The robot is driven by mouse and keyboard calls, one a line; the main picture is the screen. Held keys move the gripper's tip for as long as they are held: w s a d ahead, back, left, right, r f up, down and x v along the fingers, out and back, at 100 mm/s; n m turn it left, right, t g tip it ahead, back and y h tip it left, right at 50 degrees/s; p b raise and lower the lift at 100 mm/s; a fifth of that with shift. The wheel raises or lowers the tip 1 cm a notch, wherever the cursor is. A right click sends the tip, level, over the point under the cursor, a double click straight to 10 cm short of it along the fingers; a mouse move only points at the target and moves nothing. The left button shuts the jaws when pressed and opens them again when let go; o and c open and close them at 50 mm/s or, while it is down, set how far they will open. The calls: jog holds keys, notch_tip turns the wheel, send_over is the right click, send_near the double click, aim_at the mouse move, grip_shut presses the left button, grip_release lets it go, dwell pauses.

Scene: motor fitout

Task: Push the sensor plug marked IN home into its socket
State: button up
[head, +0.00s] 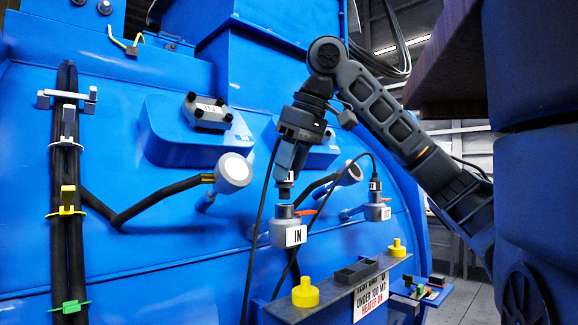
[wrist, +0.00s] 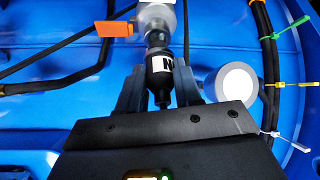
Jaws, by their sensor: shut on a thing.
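The IN socket (head: 284,234) is a grey cylinder with a white IN label, on the blue motor housing. My gripper (head: 286,178) points down directly above it, shut on the black sensor plug (head: 285,191). In the wrist view the plug (wrist: 160,82) sits between both fingers (wrist: 161,92), with part of a white label showing. Its front end lines up with the grey socket (wrist: 157,18) and is at or very near the socket mouth. I cannot tell how deep it sits. An orange lever or tag (head: 306,212) sticks out at the socket's collar.
A second socket (head: 377,212) with a black plug (head: 375,186) stands to the right. A shelf (head: 330,291) with yellow caps (head: 305,292) lies in front below. Black cables hang near my gripper, and a strapped cable bundle (head: 66,190) runs at the left.

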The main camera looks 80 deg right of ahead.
aim_at(292, 175)
jog(key=shift+f+b, duration=0.65)
jog(key=shift+f, duration=0.9)
jog(key=o, duration=1.1)
jog(key=shift+o, duration=0.2)
jog(key=v, duration=0.7)
jog(key=shift+s+r, duration=0.2)
jog(key=shift+r, duration=0.2)
